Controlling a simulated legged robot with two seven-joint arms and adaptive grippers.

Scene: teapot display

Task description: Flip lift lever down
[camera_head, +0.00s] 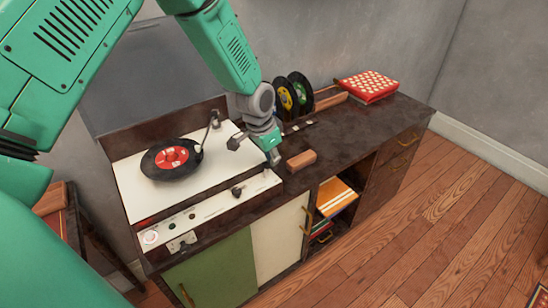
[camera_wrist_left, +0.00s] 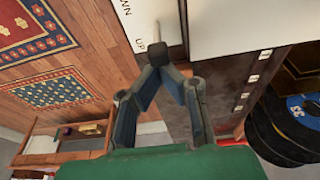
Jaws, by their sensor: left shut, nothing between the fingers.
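The record player (camera_head: 128,187) has a white top with a black, red-labelled record (camera_head: 190,167) on it and a tonearm (camera_head: 212,130) beside it. Its white front control strip (camera_head: 212,206) carries several knobs. My left gripper (camera_head: 275,160) points down near the right end of this strip. In the left wrist view its fingers (camera_wrist_left: 158,62) meet at the tips, shut and empty, close to the printed "UP" label (camera_wrist_left: 140,43). "DOWN" is partly cut off above it. A small pale shape by the fingertips may be the lift lever; I cannot tell its position. My right gripper is out of view.
On the dark cabinet (camera_head: 352,130), a wooden block (camera_head: 301,160) lies just right of my gripper. Behind are standing records (camera_head: 287,97) and a red-and-white patterned stack (camera_head: 368,84). The cabinet top is clear between the block and its right end.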

